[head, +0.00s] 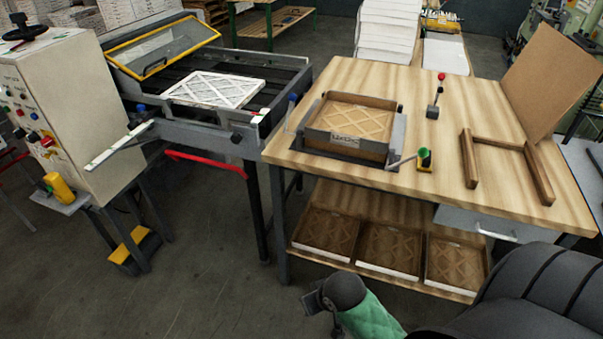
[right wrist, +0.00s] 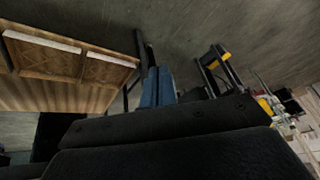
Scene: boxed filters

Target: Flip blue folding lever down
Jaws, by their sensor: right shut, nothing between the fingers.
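A small blue knob-like lever (head: 291,98) stands up at the right rail of the roller machine (head: 300,82), near the left end of the wooden bench. Another small blue piece (head: 141,107) stands at the machine's front left corner, by a long pale bar. I cannot tell which is the folding lever. My right arm comes in at the bottom of the head view, its hand end (head: 318,298) low in front of the bench, well away from both blue pieces. In the right wrist view its fingers (right wrist: 157,80) are together with nothing between them. My left gripper is out of view.
A filter (head: 214,90) lies on the machine under a raised yellow-framed cover (head: 163,50). The bench (head: 360,77) carries a boxed filter (head: 346,141), a green-knobbed lever (head: 423,153) and a wooden frame (head: 535,172). Filter boxes (head: 327,229) fill the lower shelf. The floor before the machine is clear.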

